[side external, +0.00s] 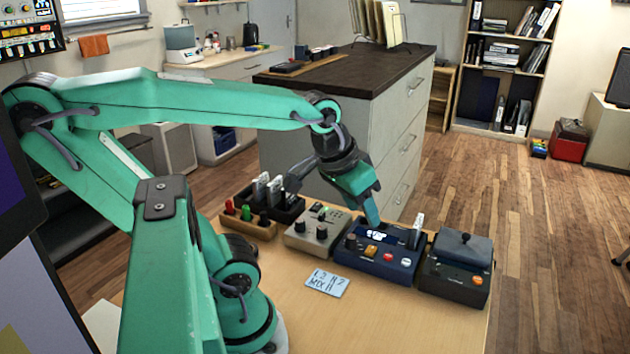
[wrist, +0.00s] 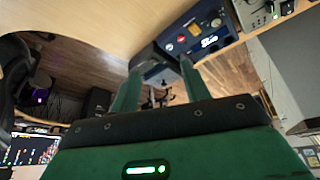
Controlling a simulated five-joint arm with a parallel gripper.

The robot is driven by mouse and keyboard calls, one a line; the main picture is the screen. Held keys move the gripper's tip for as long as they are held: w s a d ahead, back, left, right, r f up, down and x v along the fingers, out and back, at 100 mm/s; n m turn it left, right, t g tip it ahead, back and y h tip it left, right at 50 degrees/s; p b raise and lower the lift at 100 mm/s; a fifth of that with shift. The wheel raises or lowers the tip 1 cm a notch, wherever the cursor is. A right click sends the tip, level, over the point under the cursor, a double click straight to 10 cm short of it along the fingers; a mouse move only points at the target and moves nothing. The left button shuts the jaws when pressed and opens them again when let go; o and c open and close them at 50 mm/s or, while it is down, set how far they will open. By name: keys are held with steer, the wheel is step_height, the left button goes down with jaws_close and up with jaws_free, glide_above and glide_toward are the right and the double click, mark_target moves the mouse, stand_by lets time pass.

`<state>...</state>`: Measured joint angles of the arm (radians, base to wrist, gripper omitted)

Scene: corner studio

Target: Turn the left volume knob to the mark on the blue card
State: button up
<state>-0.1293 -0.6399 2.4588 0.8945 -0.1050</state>
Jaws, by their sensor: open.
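The light blue card (side external: 327,282) lies flat on the desk, with dark handwriting too small to read surely. I cannot tell which knob is the left volume knob. My gripper (side external: 374,222) points down above the rear of the dark blue box (side external: 377,266), right of the beige box. In the wrist view my open, empty gripper (wrist: 157,75) has the blue box (wrist: 168,42) beyond its fingertips; the beige box (wrist: 262,18) is upper right.
A dark box with a joystick (side external: 455,272) stands right of the blue box. A white upright piece (side external: 417,229) rises from the blue box. The front desk is mostly clear.

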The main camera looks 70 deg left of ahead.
steer(key=w+a+f+n+g, duration=0.1)
steer(key=a+f+n+g, duration=0.25)
steer(key=a+n, duration=0.75)
steer(key=n+g, duration=0.1)
steer(key=n, duration=0.6)
glide_above(300, 221)
step_height(300, 221, down, 8)
steer(key=shift+s+r, duration=0.1)
steer(key=shift+s, duration=0.05)
steer(key=shift+f, duration=3.9)
steer(key=shift+c, duration=0.2)
steer(key=c, duration=1)
